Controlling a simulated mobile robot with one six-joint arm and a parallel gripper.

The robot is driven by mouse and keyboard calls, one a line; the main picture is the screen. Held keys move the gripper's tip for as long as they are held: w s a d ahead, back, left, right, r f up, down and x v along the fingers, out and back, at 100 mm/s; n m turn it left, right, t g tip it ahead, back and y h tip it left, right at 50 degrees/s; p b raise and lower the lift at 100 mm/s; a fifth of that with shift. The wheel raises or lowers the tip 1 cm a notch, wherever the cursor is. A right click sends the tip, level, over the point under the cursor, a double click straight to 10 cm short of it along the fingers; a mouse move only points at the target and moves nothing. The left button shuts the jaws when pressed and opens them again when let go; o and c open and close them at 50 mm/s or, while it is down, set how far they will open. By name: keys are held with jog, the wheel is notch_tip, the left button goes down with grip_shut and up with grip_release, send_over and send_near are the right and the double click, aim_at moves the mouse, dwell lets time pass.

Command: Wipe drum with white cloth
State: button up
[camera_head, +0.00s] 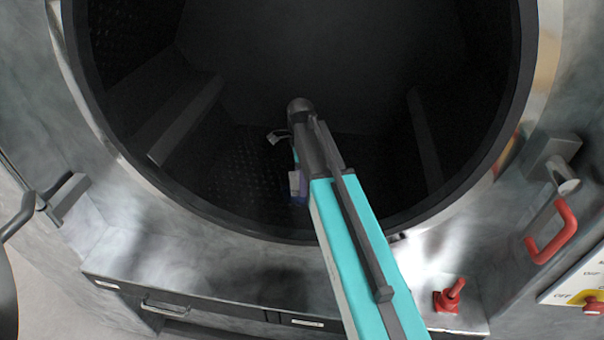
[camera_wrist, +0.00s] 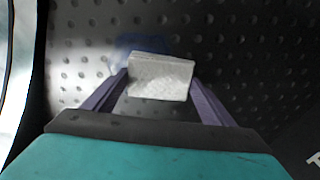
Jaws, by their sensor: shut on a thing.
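The drum (camera_head: 350,50) is a wide, dark, round opening with ribs and a perforated inner surface. My turquoise arm reaches into it, and my gripper is mostly hidden behind the arm's end in the head view. In the wrist view, my gripper (camera_wrist: 160,88) has two purple fingers shut on the white cloth (camera_wrist: 160,77), a pale, block-like piece held between the tips. The drum's dotted metal wall (camera_wrist: 235,45) lies right behind the cloth. I cannot tell whether the cloth touches it.
A bluish patch (camera_wrist: 135,45) shows behind the cloth. The metal rim (camera_head: 255,235) curves below my arm. Raised ribs (camera_head: 187,120) stand inside the drum at left and right. A red handle (camera_head: 552,232) and a red knob (camera_head: 450,296) are outside at right.

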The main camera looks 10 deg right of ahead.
aim_at(296, 203)
jog(key=shift+s, duration=0.2)
jog(key=shift+s+a+r+p, duration=0.1)
jog(key=shift+s+a, duration=0.15)
jog(key=shift+s, duration=0.3)
jog(key=shift+s+a+f+p, duration=0.15)
jog(key=shift+s+a, duration=0.15)
jog(key=shift+s, duration=0.3)
jog(key=shift+s+a+r+p, duration=0.15)
jog(key=shift+s+a, duration=0.1)
jog(key=shift+s, duration=0.3)
jog(key=shift+s+a, duration=0.25)
jog(key=shift+s, duration=0.4)
jog(key=shift+s+a, duration=0.25)
jog(key=shift+s, duration=0.35)
jog(key=shift+s+a, duration=0.25)
jog(key=shift+s, duration=0.4)
jog(key=shift+a, duration=0.2)
jog(key=shift+w+a+p, duration=0.3)
jog(key=shift+w+a, duration=0.15)
jog(key=shift+a, duration=0.3)
